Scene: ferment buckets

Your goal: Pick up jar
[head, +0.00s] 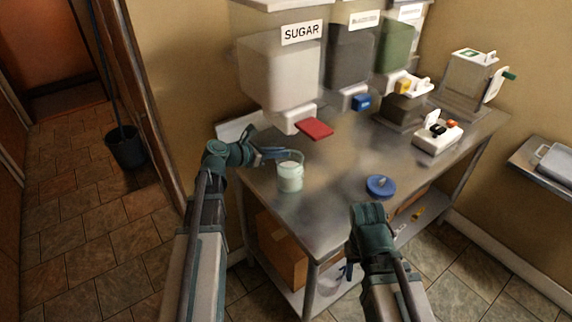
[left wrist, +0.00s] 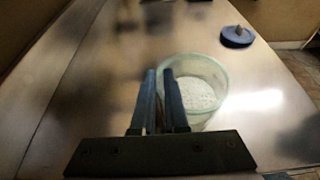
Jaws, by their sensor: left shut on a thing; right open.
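The jar (head: 290,179) is a small pale green, see-through jar without a lid, near the left front edge of the metal table. In the left wrist view the jar (left wrist: 200,98) holds white grainy contents. My left gripper (head: 286,154) is shut on the jar's near-side rim; its two fingers (left wrist: 166,92) are close together there. The jar looks upright; I cannot tell whether its base touches the table. My right gripper (head: 369,212) is open and empty in front of the table, its fingertips mostly hidden.
A blue lid (head: 380,186) with a knob lies on the table (head: 335,205) right of the jar. A white box with switches (head: 437,135) stands at right. The table's middle is clear.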

